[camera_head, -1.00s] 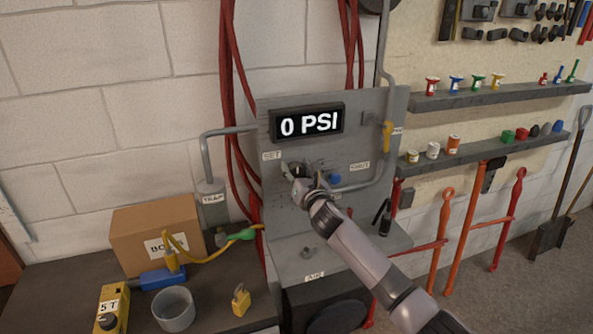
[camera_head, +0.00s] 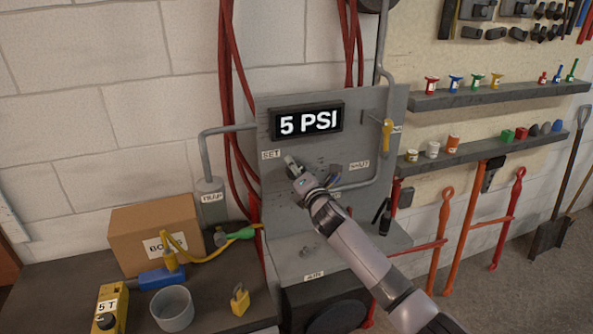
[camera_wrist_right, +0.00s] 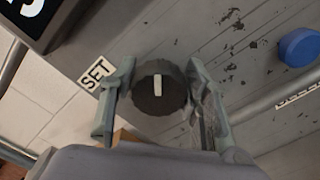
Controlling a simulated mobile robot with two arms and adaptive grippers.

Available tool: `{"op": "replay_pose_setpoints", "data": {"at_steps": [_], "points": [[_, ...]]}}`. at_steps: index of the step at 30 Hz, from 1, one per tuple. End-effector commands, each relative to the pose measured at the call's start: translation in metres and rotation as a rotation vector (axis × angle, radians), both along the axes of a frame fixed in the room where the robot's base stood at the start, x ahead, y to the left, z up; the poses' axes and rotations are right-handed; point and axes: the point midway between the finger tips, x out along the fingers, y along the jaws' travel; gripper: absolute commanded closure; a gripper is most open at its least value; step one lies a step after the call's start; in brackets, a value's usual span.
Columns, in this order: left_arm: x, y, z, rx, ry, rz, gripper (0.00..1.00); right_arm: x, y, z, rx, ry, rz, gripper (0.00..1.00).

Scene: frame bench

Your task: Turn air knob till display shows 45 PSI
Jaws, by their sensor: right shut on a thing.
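The display (camera_head: 308,121) on the grey panel (camera_head: 368,105) reads "5 PSI". The air knob (camera_wrist_right: 158,88) is dark and round with a white pointer mark, beside the "SET" label (camera_wrist_right: 96,74). In the right wrist view the two fingers of my right gripper (camera_wrist_right: 160,95) stand on either side of the knob, shut on it. In the head view my right gripper (camera_head: 294,168) is at the panel below the display and hides most of the knob. My left gripper is out of view.
A blue knob (camera_wrist_right: 299,47) sits to the right on the panel. A yellow-handled valve (camera_head: 386,134) and grey pipe run along the panel's right side. Red hoses (camera_head: 236,110) hang at left. A cardboard box (camera_head: 157,234) and grey cup (camera_head: 172,308) stand on the bench.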

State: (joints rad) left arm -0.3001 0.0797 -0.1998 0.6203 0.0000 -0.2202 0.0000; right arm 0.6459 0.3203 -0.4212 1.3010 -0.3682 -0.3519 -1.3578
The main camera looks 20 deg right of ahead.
Motion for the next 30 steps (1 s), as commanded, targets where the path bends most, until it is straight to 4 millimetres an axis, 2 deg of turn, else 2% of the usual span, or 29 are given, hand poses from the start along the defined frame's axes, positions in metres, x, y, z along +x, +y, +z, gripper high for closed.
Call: {"op": "replay_pose_setpoints", "data": {"at_steps": [30], "points": [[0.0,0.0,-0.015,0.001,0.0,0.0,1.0,0.0,-0.001,-0.008,0.967,0.034,-0.001,0.85]]}}
